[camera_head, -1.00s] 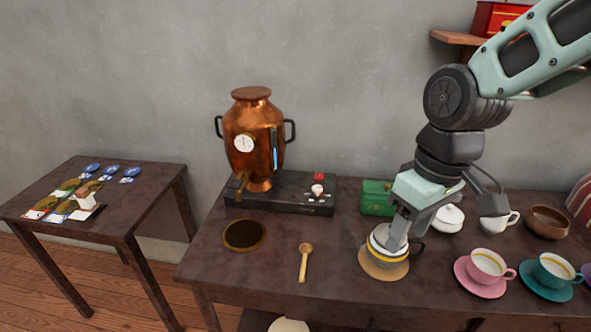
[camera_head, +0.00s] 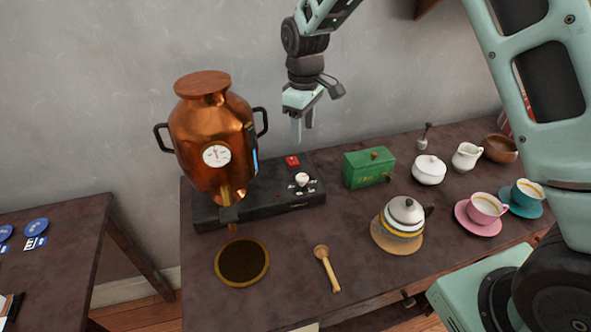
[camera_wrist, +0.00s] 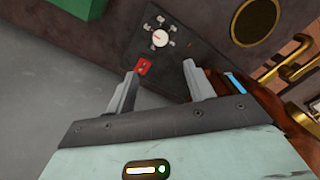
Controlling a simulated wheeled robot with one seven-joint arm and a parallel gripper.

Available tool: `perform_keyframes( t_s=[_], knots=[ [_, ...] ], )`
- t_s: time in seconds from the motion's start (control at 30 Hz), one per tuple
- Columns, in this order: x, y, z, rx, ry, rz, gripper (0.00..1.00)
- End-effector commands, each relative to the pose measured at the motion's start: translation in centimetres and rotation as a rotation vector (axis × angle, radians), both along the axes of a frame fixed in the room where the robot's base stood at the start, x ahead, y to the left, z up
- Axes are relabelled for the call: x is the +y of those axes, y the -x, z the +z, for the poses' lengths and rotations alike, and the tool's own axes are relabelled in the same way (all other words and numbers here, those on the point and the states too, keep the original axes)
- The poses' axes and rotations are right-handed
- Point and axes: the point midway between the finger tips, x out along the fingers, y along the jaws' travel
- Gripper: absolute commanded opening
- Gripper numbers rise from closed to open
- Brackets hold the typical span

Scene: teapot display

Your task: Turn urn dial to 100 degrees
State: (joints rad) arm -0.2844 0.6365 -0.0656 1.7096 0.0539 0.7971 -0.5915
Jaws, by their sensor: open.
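The copper urn (camera_head: 205,130) stands on a black base (camera_head: 265,203) at the back left of the table. The white dial (camera_head: 302,180) is on the right part of the base top, in front of a red switch (camera_head: 292,161). In the wrist view the dial (camera_wrist: 160,38) shows beyond my fingertips, with marks around it, too small to read. The red switch (camera_wrist: 142,65) is near the left fingertip there. My gripper (camera_head: 303,137) is open and empty, pointing down above and behind the base, apart from the dial. In the wrist view its fingers (camera_wrist: 162,75) are spread.
A green box (camera_head: 369,168) stands right of the base. A teapot (camera_head: 403,214) sits on a round mat in front of it. A wooden spoon (camera_head: 327,268) and a round drain (camera_head: 242,262) are in front of the base. Cups (camera_head: 485,208) stand at the right.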

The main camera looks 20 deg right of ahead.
Motion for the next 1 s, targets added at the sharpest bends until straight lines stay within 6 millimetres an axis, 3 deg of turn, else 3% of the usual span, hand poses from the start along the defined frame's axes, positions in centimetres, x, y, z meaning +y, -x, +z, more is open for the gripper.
perform_keyframes(
  t_s=[0.6, 0.8, 1.0],
  knots=[
    [0.0, 0.2, -12.4, 0.004, 0.001, 0.000, 0.53],
    [0.0, 0.1, -14.7, 0.001, 0.000, 0.000, 0.53],
    [0.0, 0.1, -15.5, 0.000, 0.000, 0.001, 0.53]
  ],
)
